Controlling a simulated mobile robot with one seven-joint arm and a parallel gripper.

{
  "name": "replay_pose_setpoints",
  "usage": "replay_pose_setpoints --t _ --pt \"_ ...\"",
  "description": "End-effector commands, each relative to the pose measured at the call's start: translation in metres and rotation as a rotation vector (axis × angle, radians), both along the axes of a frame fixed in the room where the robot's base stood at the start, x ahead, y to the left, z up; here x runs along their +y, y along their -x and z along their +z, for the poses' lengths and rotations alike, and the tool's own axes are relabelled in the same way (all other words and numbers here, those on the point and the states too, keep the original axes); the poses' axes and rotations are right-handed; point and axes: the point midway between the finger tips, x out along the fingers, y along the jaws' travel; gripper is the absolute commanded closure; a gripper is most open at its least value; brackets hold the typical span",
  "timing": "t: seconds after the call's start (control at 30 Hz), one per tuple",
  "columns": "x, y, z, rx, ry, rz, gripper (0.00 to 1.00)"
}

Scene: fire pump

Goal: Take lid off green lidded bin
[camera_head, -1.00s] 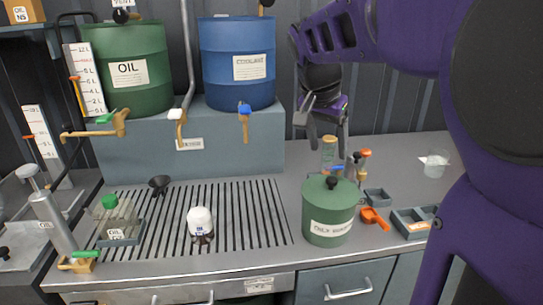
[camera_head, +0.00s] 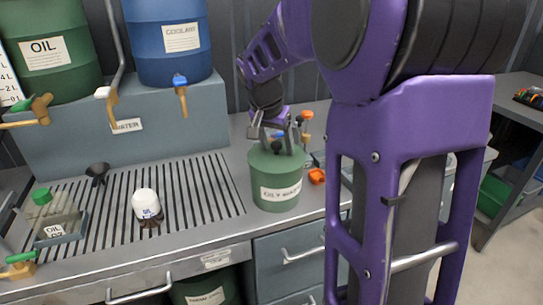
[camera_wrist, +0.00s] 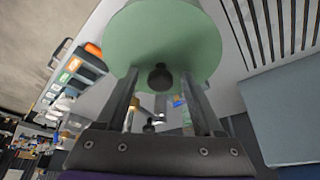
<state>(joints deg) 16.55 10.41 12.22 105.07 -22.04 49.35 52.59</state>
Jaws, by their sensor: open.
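The green lidded bin (camera_head: 275,194) stands on the counter to the right of the slatted drain, with a white "oily waste" label. Its green lid (camera_head: 262,163) is on, with a dark round knob (camera_head: 277,147) on top. My gripper (camera_head: 277,142) is right over the lid, fingers pointing down. In the wrist view the lid (camera_wrist: 175,30) fills the top and its knob (camera_wrist: 160,77) shows between the two open fingers of my gripper (camera_wrist: 159,80). The fingers are apart from the knob on both sides; whether their tips touch the lid is unclear.
A white-capped bottle (camera_head: 147,205) and a black funnel (camera_head: 98,171) stand on the drain. An orange scoop (camera_head: 317,176) lies just right of the bin. Oil (camera_head: 52,52) and coolant (camera_head: 166,42) drums stand on the raised block behind. My arm covers the counter's right part.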

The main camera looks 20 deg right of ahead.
Motion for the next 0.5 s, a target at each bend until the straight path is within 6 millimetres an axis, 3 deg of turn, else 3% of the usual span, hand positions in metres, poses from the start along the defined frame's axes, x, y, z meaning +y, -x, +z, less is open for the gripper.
replay_pose_setpoints --t 0.2,0.5 --pt "0.0 -0.0003 -0.0002 -0.001 0.0 0.0 0.35" --pt "0.0 -0.0003 0.0 -0.001 0.0 0.001 0.89"
